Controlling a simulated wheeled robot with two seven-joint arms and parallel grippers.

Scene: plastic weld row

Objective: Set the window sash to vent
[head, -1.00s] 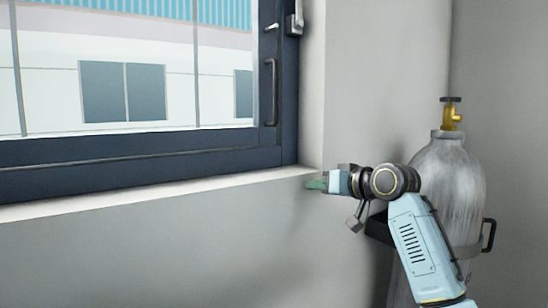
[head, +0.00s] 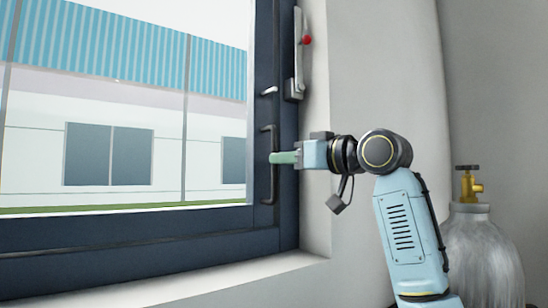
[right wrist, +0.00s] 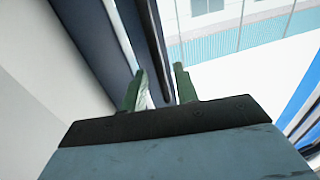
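The window sash (head: 120,249) is a dark blue frame around a large pane at the left of the head view. I cannot tell whether it stands shut or slightly open. A black upright bar handle (head: 273,190) is on its right stile. My right gripper (head: 283,158) is at the handle's mid-height, its green fingertips overlapping the bar in the picture. In the right wrist view the fingers (right wrist: 159,86) are apart, with the dark bar (right wrist: 153,38) seen between them. I cannot tell whether they touch it. My left gripper is not in view.
A small metal lever (head: 270,91) sits above the handle. A grey fitting with a red knob (head: 307,41) is on the frame's right edge. A pale sill (head: 240,272) runs below. A grey gas cylinder (head: 480,255) with a brass valve stands at the right.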

